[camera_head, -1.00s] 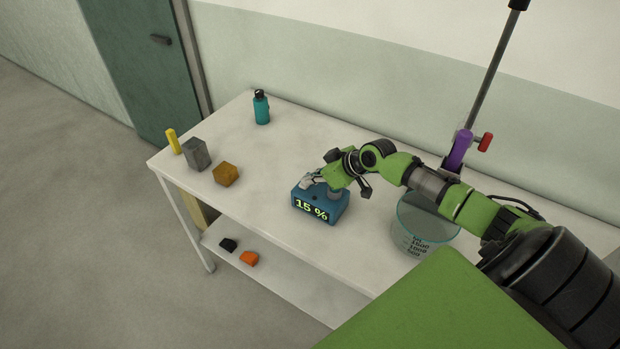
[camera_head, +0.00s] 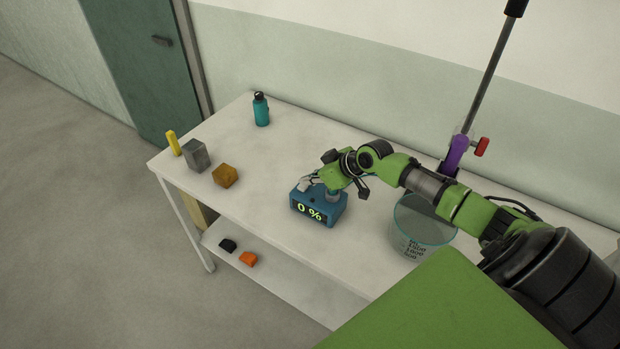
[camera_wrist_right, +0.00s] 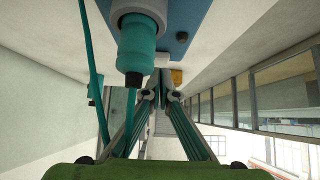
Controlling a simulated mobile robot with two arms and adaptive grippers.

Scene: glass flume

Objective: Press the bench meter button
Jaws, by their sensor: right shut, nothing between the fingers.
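The bench meter is a blue box (camera_head: 318,218) on the bench, its display reading 0 % in yellow-green figures. A grey and teal upright cylinder (camera_head: 334,194) stands at its right side. My right gripper (camera_head: 305,185) is shut and empty at the meter's far upper edge. I cannot tell whether it touches the meter, and it partly hides the top. In the right wrist view the shut fingertips (camera_wrist_right: 158,80) show beside a teal cylinder (camera_wrist_right: 138,45) and a blue face with a dark round spot (camera_wrist_right: 182,36). My left gripper is out of view.
A glass beaker (camera_head: 422,232) stands right of the meter, near a stand with a purple clamp (camera_head: 455,155). A teal bottle (camera_head: 261,109), yellow block (camera_head: 173,143), grey block (camera_head: 196,155) and ochre block (camera_head: 225,175) stand left. The bench (camera_head: 275,185) is clear between.

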